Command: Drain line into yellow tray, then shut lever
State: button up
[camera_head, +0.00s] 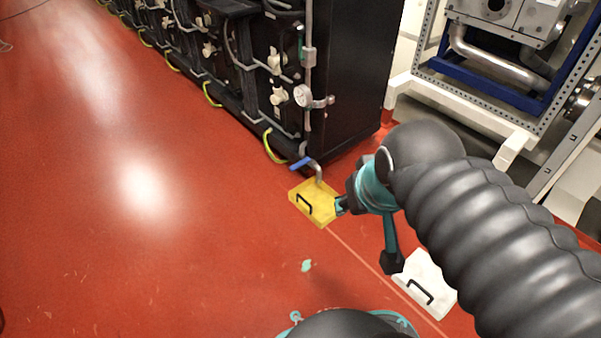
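The yellow tray (327,213) lies on the red floor at the foot of the black cabinet, with a black handle (304,203) on its near left side. A grey drain pipe (318,170) bends down from the cabinet, its end over the tray's back part. A blue lever (301,163) sits on this pipe and points left. My gripper (341,206) is at the tray's right side, close to its edge. I cannot tell whether it touches the tray. Its fingers are small and partly hidden, so their opening is unclear. Any liquid in the tray cannot be made out.
A white tray (410,290) with a black handle lies on the floor below my arm. The black cabinet row (345,90) runs to the back left, with yellow hoses (272,148) along its foot. A white frame (500,125) stands at the right. The red floor at left is clear.

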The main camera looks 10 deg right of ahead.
aim_at(306, 160)
jog(key=z, duration=0.05)
jog(key=k, duration=0.55)
jog(key=u, duration=0.6)
jog(key=i, duration=0.9)
jog(key=u, duration=0.3)
